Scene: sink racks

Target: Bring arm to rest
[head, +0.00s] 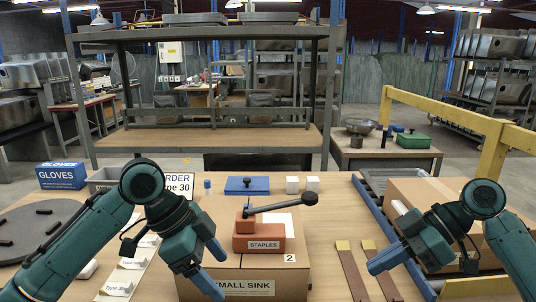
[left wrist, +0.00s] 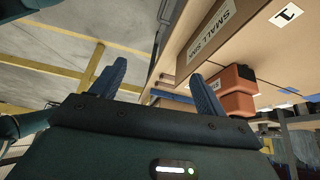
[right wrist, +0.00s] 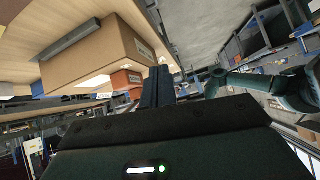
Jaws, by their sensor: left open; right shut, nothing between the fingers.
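My left gripper (head: 214,268) is open and empty over the left side of the small sink box. Its two blue fingers stand apart in the left wrist view (left wrist: 155,85). My right gripper (head: 370,267) is shut and empty at the right part of the table, beside the brown strips. Its fingers are together in the right wrist view (right wrist: 157,86). The cardboard box labelled SMALL SINK (head: 243,289) carries an orange STAPLES box (head: 258,244) with a black-handled tool (head: 280,207) on top. Neither gripper holds anything.
A blue GLOVES box (head: 62,176) and a grey bin (head: 103,181) stand at the back left. A dark round disc (head: 28,222) lies at the left. A roller conveyor (head: 372,196) with a cardboard box (head: 425,195) and a yellow rail (head: 440,116) are on the right.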

